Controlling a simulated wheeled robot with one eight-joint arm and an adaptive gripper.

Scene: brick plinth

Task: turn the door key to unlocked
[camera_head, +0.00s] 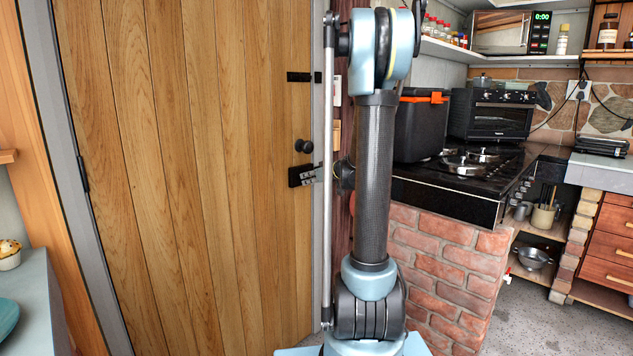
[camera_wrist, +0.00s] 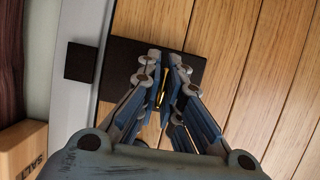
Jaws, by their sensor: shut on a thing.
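The wooden door (camera_head: 215,190) fills the left and middle of the head view and looks shut. A black lock plate (camera_head: 294,178) sits on its right edge, and it also shows in the wrist view (camera_wrist: 122,68). A thin brass-coloured key (camera_wrist: 162,88) shows between my fingers in front of the plate.
A black knob (camera_head: 302,146) is just above the lock plate. A black block (camera_wrist: 80,62) is on the grey frame beside the door. A wooden salt box (camera_wrist: 22,150) is at the lower left of the wrist view. A brick plinth (camera_head: 450,265) stands right of my arm.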

